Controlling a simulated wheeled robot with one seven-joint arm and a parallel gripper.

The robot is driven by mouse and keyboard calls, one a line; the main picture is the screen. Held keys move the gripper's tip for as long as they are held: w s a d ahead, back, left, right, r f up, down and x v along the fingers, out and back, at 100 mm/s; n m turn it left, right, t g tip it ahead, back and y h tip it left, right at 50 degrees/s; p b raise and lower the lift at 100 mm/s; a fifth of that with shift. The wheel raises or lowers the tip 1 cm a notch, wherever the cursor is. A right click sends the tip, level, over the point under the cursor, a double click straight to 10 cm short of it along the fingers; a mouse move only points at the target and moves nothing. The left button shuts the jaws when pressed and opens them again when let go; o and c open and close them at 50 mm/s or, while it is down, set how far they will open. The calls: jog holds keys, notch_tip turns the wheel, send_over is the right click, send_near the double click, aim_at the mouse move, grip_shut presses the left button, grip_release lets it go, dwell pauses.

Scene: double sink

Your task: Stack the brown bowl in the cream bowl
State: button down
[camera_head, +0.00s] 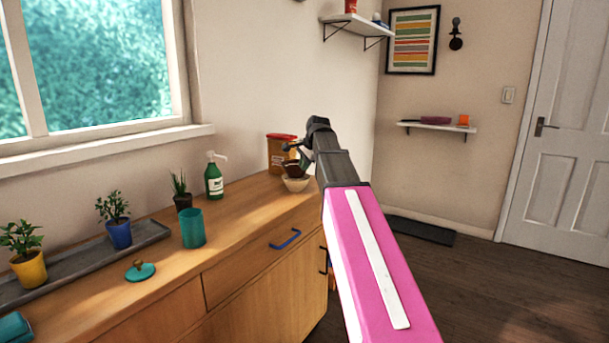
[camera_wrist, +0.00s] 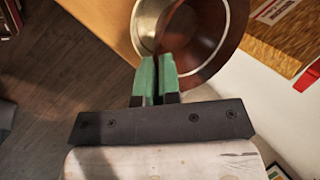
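The brown bowl (camera_head: 297,168) is tilted at the far end of the wooden counter, partly hidden by my arm. The cream bowl (camera_head: 296,185) sits on the counter directly below it. In the wrist view the brown bowl (camera_wrist: 222,45) shows its dark inside, and the cream bowl (camera_wrist: 147,20) shows behind it at left. My gripper (camera_wrist: 157,66) has its green fingers nearly together, pinching the brown bowl's rim. In the head view the gripper (camera_head: 293,155) is small and partly hidden. Whether the two bowls touch is unclear.
A brown canister with a red lid (camera_head: 280,153) stands close behind the bowls. A green soap bottle (camera_head: 214,180), a teal cup (camera_head: 193,228) and potted plants (camera_head: 120,233) stand to the left. The counter's end edge lies near the bowls. Counter between cup and bowls is clear.

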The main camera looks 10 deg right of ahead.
jog(key=shift+f, duration=1.85)
jog(key=shift+f, duration=0.35)
jog(key=c, duration=1.3)
grip_release()
jog(key=shift+r, duration=0.3)
jog(key=v, duration=1.2)
jog(key=shift+s, duration=0.1)
jog(key=shift+s, duration=0.1)
